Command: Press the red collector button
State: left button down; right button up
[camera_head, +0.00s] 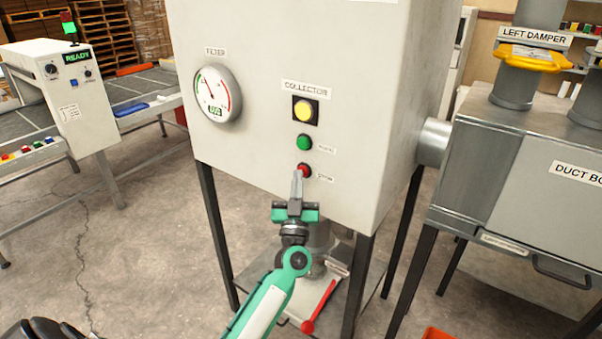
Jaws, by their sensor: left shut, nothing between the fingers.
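The red collector button (304,170) is on the front of the white collector cabinet (270,140), below the green button (304,142) and the yellow lamp (303,111). My left gripper (297,174) is shut and empty, pointing up at the red button. Its fingertips overlap the button's lower left edge in the head view; I cannot tell whether they touch it. The label beside the red button is too small to read surely. My right gripper cannot be made out.
A filter gauge (217,93) sits on the cabinet's upper left. A red-handled lever (319,308) is below the cabinet, near my left arm. The duct box (535,170) with a yellow damper handle (530,57) stands at right. Open concrete floor lies at left.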

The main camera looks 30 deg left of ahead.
pick_arm(q)
jog(key=shift+s+a+p, duration=0.1)
jog(key=shift+s+p, duration=0.4)
jog(key=shift+s, duration=0.4)
pick_arm(e)
jog(key=shift+r, duration=0.55)
